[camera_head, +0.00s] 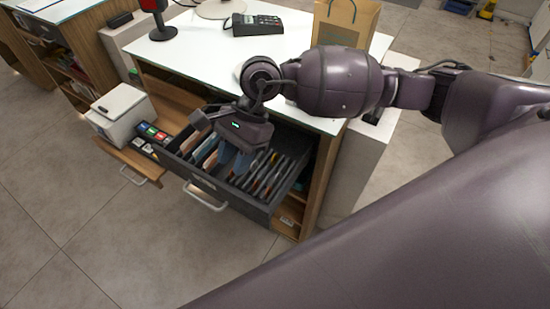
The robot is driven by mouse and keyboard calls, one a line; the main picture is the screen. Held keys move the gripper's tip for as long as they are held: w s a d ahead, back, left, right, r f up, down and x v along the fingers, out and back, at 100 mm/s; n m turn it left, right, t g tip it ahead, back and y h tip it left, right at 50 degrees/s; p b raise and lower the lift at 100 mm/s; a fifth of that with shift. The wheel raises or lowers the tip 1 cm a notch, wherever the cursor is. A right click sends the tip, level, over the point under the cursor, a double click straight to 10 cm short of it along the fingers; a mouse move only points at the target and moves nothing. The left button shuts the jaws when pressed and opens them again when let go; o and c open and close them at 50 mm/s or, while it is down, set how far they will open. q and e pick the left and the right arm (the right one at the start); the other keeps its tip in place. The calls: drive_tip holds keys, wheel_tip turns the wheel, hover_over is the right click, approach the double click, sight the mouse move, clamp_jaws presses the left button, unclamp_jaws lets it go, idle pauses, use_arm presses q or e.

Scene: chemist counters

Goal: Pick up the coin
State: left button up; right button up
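My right gripper (234,164) reaches down into an open dark drawer (265,212) below the white counter. The drawer holds banknotes and cards in narrow slots (268,175). The fingers point down among the slots, and I cannot make out whether they are parted or closed. I cannot make out a coin; the gripper hides part of the drawer. My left gripper is not in view.
A white counter top (205,50) lies behind the drawer, with a card terminal (257,25), a paper bag (345,22) and a red-and-black device (158,18). A white printer-like box (120,115) stands left of the drawer. Open floor lies in front.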

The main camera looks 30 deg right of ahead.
drive_tip(key=w+d+n+t+h, duration=0.1)
drive_tip(key=w+d+h, duration=0.2)
drive_tip(key=d, duration=0.2)
drive_tip(key=w+d+n+h, duration=0.1)
drive_tip(key=w+d+h, duration=0.1)
drive_tip(key=d+h, duration=0.3)
drive_tip(key=y, duration=0.1)
hover_over(275, 160)
drive_tip(key=w, duration=0.1)
wheel_tip(275, 160, down, 4)
drive_tip(key=shift+d+f, duration=0.1)
drive_tip(key=shift+f, duration=0.1)
drive_tip(key=shift+s+f, duration=0.2)
drive_tip(key=shift+f, duration=2.45)
clamp_jaws()
